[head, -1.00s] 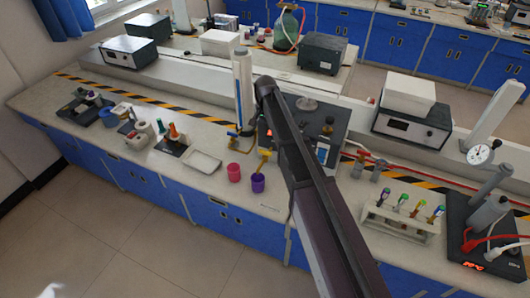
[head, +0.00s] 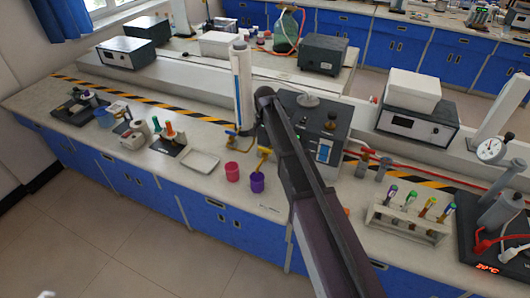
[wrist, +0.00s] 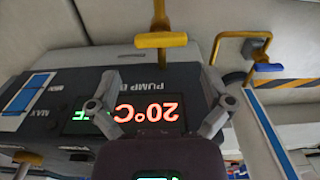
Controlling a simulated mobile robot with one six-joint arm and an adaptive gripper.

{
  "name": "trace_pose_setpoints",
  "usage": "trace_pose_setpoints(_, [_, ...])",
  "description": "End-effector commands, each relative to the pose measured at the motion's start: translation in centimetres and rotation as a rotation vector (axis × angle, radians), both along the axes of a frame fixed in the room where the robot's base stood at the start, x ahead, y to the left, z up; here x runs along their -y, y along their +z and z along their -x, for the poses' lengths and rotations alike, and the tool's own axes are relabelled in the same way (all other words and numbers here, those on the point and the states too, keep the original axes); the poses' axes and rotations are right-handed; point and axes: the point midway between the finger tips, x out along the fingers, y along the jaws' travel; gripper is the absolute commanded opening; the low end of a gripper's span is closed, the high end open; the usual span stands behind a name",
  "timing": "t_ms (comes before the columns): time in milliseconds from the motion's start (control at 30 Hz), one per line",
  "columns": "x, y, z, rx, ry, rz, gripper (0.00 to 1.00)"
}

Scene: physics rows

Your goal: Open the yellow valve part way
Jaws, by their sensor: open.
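The yellow valve (wrist: 160,40) shows a yellow crossbar handle on a brass-coloured stem at the top middle of the wrist view. In the head view its yellow handle (head: 264,151) stands above a purple cup (head: 257,182), left of my arm. My gripper (wrist: 162,79) is open, with its two fingers spread and nothing between them. In the wrist view the handle lies beyond the fingertips, roughly centred between them and apart from them. My gripper's fingers are hidden behind my arm in the head view.
A blue-handled tap (wrist: 255,55) is beside the yellow valve. The pump box (wrist: 70,80) with a red display is in front of the gripper. A pink cup (head: 232,171) and a white tray (head: 200,162) stand on the bench; a tube rack (head: 405,222) is to the right.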

Motion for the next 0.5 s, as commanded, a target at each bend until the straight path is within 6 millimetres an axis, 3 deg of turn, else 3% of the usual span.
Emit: trace_pose_setpoints(500, [0.0,-4.2,0.0,0.0,0.0,0.0,1.0])
